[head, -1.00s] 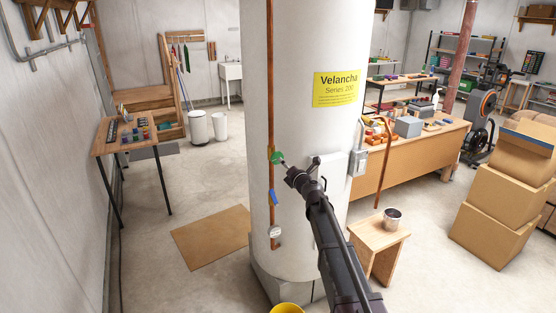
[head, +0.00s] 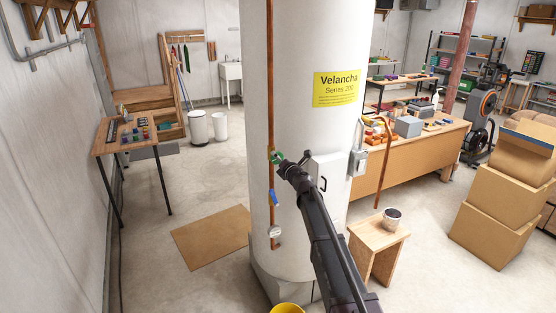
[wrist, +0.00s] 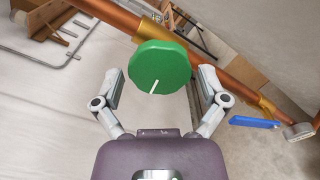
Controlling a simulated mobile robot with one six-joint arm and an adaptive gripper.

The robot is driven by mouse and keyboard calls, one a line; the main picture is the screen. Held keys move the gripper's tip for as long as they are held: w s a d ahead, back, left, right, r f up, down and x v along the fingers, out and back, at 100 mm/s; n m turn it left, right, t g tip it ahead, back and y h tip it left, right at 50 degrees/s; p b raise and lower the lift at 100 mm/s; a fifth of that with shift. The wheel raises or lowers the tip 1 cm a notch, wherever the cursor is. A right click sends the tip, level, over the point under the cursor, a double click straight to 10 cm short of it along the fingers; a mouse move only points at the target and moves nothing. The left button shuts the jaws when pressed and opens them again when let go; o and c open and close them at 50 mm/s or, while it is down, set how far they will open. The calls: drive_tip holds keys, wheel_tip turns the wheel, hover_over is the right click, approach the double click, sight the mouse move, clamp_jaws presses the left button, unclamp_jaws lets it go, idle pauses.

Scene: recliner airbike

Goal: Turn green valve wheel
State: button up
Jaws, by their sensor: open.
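The green valve wheel (wrist: 160,68) is a round disc with a white mark near its lower edge, mounted on a copper pipe (wrist: 226,72). In the wrist view my open gripper (wrist: 163,82) has one finger on each side of the wheel, with a small gap visible at each side. In the head view the wheel (head: 278,157) is on the pipe along the white column, and my gripper (head: 283,162) is right at it, partly covering it. I cannot tell whether the fingers touch the wheel.
A blue lever (head: 274,197) and a round gauge (head: 274,231) are on the pipe below the wheel. The white column (head: 300,120) stands close behind. A small wooden stool (head: 366,247) with a metal bucket (head: 391,217) is at the right. A yellow bucket (head: 287,309) is at the column's foot.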

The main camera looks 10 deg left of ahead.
drive_tip(key=c, duration=0.6)
drive_tip(key=shift+c, duration=0.2)
drive_tip(key=shift+n, duration=1.6)
drive_tip(key=shift+n, duration=1.7)
